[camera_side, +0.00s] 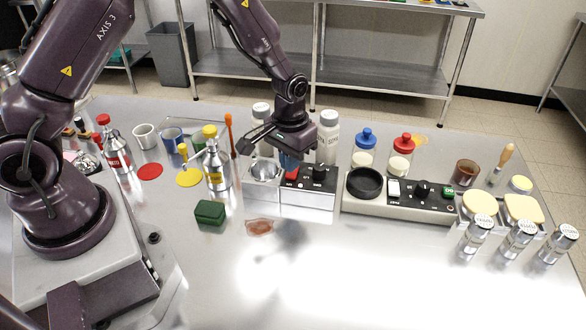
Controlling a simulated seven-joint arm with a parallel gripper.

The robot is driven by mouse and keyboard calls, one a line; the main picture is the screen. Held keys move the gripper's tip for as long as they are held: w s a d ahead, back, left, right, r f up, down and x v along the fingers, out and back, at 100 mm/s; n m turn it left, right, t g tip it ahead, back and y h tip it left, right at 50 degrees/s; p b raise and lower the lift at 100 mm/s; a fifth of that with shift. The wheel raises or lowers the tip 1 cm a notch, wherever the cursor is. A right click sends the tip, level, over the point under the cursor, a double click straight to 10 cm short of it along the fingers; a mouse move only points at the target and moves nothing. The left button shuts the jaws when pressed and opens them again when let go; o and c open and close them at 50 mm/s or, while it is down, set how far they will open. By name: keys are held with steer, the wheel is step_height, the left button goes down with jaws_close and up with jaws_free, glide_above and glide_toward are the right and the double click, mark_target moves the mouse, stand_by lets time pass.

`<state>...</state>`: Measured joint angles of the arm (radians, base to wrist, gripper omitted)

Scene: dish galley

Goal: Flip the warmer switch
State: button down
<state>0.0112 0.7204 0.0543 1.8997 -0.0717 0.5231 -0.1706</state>
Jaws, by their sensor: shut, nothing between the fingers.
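A grey appliance (308,199) with a black top panel stands mid-table, with a metal bowl (264,170) at its left end. A red switch (291,175) and a black knob (319,172) are on its panel. My gripper (289,165) is shut and empty, pointing down right at the red switch; it partly hides the switch, and I cannot tell whether they touch. A second, longer appliance (390,207) to the right has a black ring, a white switch (393,188), a black knob and a green display. I cannot read which appliance is labelled the warmer.
A yellow-topped bottle (214,165) is to the left, with a green box (210,212) in front. Blue-lidded (365,147) and red-lidded jars (401,152) stand behind the longer appliance. Several shakers (518,238) stand front right.

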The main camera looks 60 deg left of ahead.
mark_target(289, 177)
steer(key=shift+r, duration=2.4)
steer(key=shift+s, duration=0.2)
steer(key=shift+s+f+m+g, duration=0.2)
steer(key=shift+s+m+g, duration=0.15)
steer(key=shift+s, duration=0.55)
steer(key=s+r+m+t, duration=0.1)
steer(key=s+r+t, duration=0.2)
steer(key=s+r, duration=0.5)
steer(key=s+d+r+m+t, duration=0.1)
steer(key=s+r+t, duration=0.2)
steer(key=s+r, duration=0.6)
step_height(289, 177, up, 6)
steer(key=shift+s+d+f, duration=0.15)
